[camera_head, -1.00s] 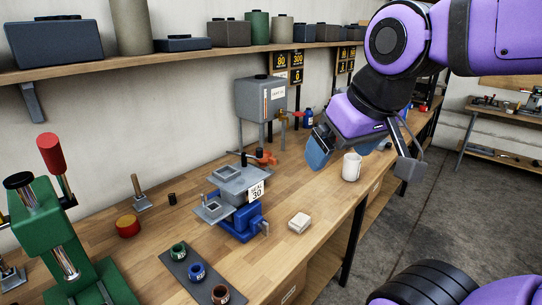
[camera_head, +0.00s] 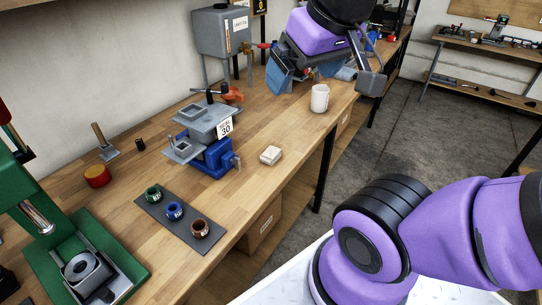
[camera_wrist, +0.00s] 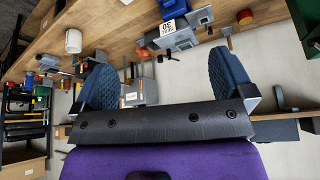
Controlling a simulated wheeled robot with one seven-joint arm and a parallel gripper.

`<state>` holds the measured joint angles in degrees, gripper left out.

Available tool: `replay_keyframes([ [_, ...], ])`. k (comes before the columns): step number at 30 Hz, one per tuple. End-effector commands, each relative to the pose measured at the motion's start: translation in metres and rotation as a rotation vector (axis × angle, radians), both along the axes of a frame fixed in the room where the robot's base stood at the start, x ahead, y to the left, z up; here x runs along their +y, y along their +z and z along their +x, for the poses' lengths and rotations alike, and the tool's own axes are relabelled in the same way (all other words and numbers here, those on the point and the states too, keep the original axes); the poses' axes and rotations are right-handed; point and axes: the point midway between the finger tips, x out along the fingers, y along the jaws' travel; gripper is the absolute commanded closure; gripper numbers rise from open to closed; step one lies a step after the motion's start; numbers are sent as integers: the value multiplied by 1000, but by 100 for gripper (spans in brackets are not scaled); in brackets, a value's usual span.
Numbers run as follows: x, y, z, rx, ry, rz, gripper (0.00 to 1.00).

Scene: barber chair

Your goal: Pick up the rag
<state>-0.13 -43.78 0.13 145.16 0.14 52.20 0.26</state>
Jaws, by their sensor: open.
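A small cream, folded-looking block (camera_head: 271,155), which looks like the rag, lies on the wooden workbench (camera_head: 262,205) near its front edge, right of the blue vise. A pale sliver at the top edge of the wrist view may be the same thing, but I cannot be sure. My gripper (camera_head: 325,79) is over the bench farther back, beyond the rag and close to the white mug. Its two blue-padded fingers are spread wide with nothing between them, as the wrist view also shows (camera_wrist: 165,84).
The white mug (camera_head: 320,98) stands between the rag and my gripper. The blue vise (camera_head: 213,155) with a grey fixture labelled 30 is left of the rag. A dark mat (camera_head: 181,228) holds three coloured rings. A green press (camera_head: 88,262) stands at lower left. Bench around the rag is clear.

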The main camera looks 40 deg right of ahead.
Motion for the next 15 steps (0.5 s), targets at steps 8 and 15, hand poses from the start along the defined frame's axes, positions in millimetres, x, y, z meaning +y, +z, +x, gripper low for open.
replay_keyframes([
  [8,-7,-7,34,52,12,-43,1],
  [15,-24,-29,92,134,52,-104,1],
])
